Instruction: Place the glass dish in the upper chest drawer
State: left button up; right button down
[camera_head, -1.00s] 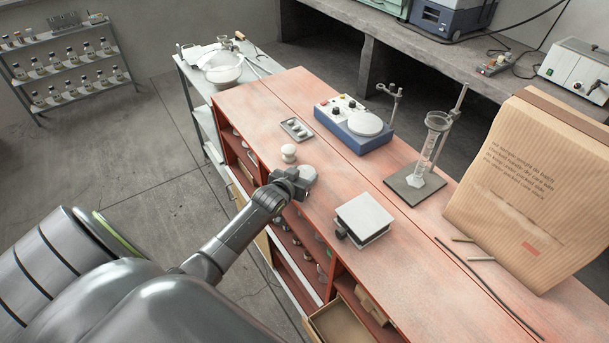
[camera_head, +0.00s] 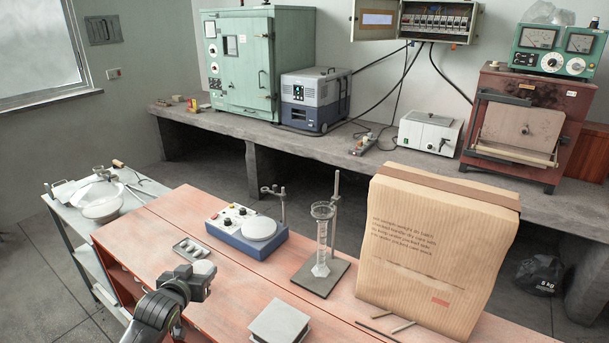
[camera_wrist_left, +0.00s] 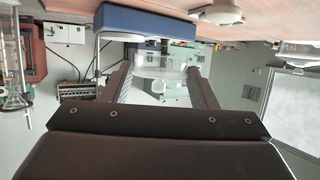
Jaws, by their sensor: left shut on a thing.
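My left gripper (camera_head: 196,281) is above the near left part of the red-topped bench. It is shut on the glass dish (camera_head: 204,267), which shows as a small pale round shape at the fingertips. In the left wrist view the clear dish (camera_wrist_left: 160,68) sits between the two dark fingers (camera_wrist_left: 161,84), and the background shows through it. My right gripper is not in view.
On the red bench top (camera_head: 215,318) stand a metal tray (camera_head: 194,249), a blue stirrer (camera_head: 246,231), a stand with a glass cylinder (camera_head: 321,240), a grey block (camera_head: 279,325) and a large paper bag (camera_head: 435,255). A side table with bowls (camera_head: 101,199) is at left.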

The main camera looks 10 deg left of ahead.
pick_arm(q)
jog(key=s+d+r+m+b, duration=0.1)
jog(key=d+r+b, duration=0.1)
jog(key=d+r, duration=1)
jog(key=s+d+r+h+b, duration=0.1)
jog(key=s+d+r, duration=0.5)
jog(key=s+r, duration=0.1)
jog(key=shift+s+h, duration=0.2)
jog(key=shift+h, duration=0.1)
jog(key=shift+n+y, duration=0.5)
jog(key=shift+y, duration=0.3)
jog(key=w+a+f+p, duration=0.1)
jog(key=w+a+f, duration=0.1)
jog(key=a+f, duration=0.4)
jog(key=w+a+f+p, duration=0.1)
jog(key=w+a+f, duration=0.2)
jog(key=a+f, duration=0.3)
jog(key=w+a+f+p, duration=0.1)
jog(key=w+a+f, duration=0.2)
jog(key=a+f, duration=0.3)
jog(key=shift+w+f, duration=0.2)
jog(key=shift+f, duration=0.3)
